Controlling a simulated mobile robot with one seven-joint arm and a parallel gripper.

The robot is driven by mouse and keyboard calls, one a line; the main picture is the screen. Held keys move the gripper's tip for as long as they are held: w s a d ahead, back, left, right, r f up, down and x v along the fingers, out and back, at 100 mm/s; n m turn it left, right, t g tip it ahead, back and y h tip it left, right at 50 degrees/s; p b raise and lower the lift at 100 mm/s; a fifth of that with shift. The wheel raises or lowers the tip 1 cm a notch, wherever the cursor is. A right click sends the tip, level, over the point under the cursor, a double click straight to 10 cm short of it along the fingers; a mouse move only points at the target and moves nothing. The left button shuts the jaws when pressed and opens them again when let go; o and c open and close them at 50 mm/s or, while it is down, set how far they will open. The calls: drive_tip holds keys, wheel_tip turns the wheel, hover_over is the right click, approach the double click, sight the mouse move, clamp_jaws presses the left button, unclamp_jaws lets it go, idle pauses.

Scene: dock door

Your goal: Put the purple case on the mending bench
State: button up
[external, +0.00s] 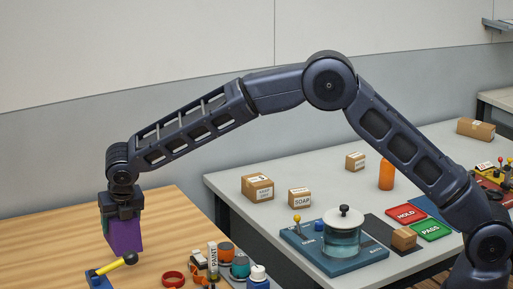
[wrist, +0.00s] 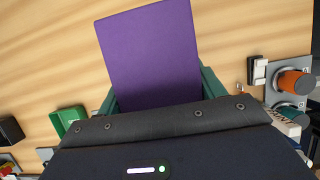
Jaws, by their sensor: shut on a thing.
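The purple case (external: 125,237) hangs upright below my gripper (external: 121,212), over the wooden bench top (external: 60,235) at the left of the external view. My gripper is shut on the case, with dark green fingers on either side of it. In the wrist view the purple case (wrist: 152,55) shows as a broad flat face between the fingers, with wood grain around it. I cannot tell whether its lower end touches the wood. The wooden bench is probably the mending bench; no label on it is readable.
A yellow-handled tool on a blue block (external: 110,266) sits close to the case. A red ring (external: 173,279), a paint tube (external: 212,262) and orange-topped pots (external: 226,252) stand to the right. The grey table (external: 230,182) holds boxes and a glass jar. The wood at back left is clear.

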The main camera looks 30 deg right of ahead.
sight(118, 254)
drive_tip(key=shift+f, duration=4.05)
drive_tip(key=shift+f, duration=0.15)
drive_tip(key=o, duration=1.4)
drive_tip(key=v, duration=1.2)
